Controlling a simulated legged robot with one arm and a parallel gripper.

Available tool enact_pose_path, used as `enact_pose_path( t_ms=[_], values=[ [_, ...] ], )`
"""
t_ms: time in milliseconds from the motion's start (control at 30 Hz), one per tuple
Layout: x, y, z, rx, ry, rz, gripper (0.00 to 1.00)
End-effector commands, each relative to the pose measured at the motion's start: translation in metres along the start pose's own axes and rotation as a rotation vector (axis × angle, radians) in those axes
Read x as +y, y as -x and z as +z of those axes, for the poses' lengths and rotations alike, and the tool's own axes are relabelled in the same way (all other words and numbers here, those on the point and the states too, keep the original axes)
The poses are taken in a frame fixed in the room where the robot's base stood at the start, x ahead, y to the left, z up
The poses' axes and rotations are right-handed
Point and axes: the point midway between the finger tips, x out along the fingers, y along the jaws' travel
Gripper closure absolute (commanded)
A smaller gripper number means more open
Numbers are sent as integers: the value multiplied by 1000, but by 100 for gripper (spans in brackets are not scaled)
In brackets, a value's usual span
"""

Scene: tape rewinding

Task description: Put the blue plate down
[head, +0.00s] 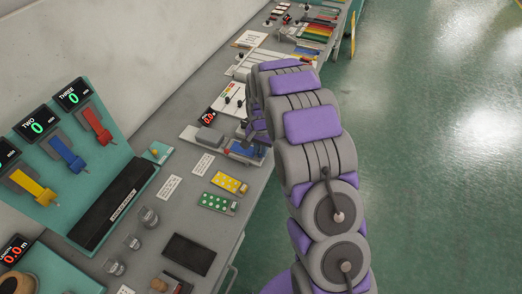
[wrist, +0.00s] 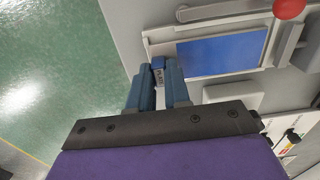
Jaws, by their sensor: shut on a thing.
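The blue plate (wrist: 222,56) is a flat blue rectangle seen in the wrist view, within a pale frame (wrist: 190,34). A small blue tab with a light label sits at its left side, between the two fingers of my gripper (wrist: 158,72). My gripper is shut on this tab. In the head view the blue plate (head: 243,150) shows at the bench's front edge, partly hidden by my arm and gripper (head: 256,132). I cannot tell whether the plate rests on the surface below it or hangs just above it.
A red ball-shaped knob (wrist: 289,8) stands beside the frame in the wrist view. On the grey bench are a yellow card (head: 229,183), a green card (head: 217,203), glass cups (head: 148,217) and a teal rack with colored levers (head: 72,158). Green floor is open at right.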

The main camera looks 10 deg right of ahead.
Motion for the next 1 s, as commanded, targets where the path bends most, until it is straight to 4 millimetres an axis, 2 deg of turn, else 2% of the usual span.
enact_pose_path(
  t_ms=[200, 233, 500, 800, 1000],
  values=[
    [-1, -3, 0, 2, 1, -3, 100],
    [0, -3, -1, 2, 1, -3, 82],
    [2, -2, -2, 0, 0, -5, 58],
    [0, 0, -1, 2, 1, -3, 58],
    [0, 19, -2, 4, 0, -5, 58]
  ],
)
